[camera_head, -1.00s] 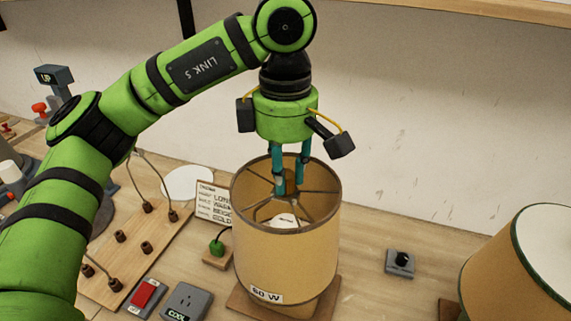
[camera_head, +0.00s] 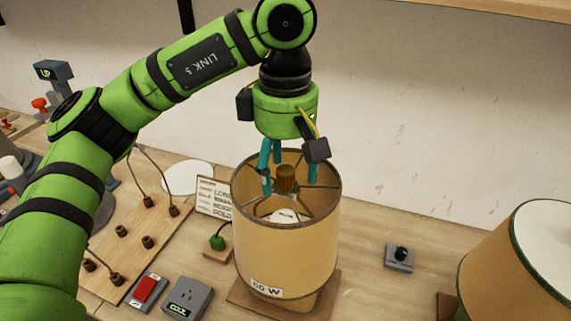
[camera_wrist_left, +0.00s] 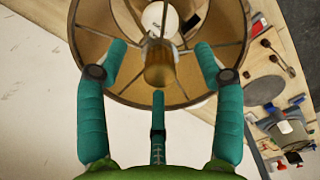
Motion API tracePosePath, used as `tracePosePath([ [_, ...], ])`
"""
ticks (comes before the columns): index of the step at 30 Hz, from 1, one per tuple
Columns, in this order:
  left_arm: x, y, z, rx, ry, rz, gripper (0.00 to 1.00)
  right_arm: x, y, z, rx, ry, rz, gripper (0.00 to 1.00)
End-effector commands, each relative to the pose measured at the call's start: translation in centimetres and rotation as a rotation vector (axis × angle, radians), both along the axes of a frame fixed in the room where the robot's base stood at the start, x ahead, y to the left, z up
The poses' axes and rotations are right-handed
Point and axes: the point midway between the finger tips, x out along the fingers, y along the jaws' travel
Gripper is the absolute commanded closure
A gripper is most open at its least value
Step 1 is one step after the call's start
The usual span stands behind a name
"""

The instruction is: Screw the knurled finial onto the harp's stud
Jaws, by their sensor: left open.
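The brass-coloured finial (camera_head: 287,176) stands upright at the hub of the lamp shade's spokes. It also shows in the wrist view (camera_wrist_left: 159,66), in the middle of the shade's opening. The tan lamp shade (camera_head: 287,235) surrounds it and carries a "60 W" label. My left gripper (camera_head: 289,184) points down over the shade, with its teal fingers spread around the finial. In the wrist view the fingers are apart, with gaps between them and the finial. The harp and its stud are not clearly visible. My right gripper is not in view.
A second shade (camera_head: 525,265) stands at the right. A small box with a black knob (camera_head: 399,257) sits between the shades. A pegboard (camera_head: 135,235), a red switch (camera_head: 145,289) and a "COOL" box (camera_head: 188,298) lie to the left. A written card (camera_head: 213,197) stands behind.

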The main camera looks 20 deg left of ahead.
Motion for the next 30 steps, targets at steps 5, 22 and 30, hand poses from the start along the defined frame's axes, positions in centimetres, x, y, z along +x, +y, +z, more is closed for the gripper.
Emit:
tracePosePath([
  [5,0.0,0.0,0.0,0.000,0.000,0.000,0.32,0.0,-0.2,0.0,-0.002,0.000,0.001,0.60],
  [22,0.1,0.0,8.5,0.001,-0.005,0.003,0.32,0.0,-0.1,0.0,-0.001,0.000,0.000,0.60],
  [30,0.0,0.0,11.5,0.001,-0.002,0.001,0.32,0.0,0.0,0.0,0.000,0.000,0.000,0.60],
])
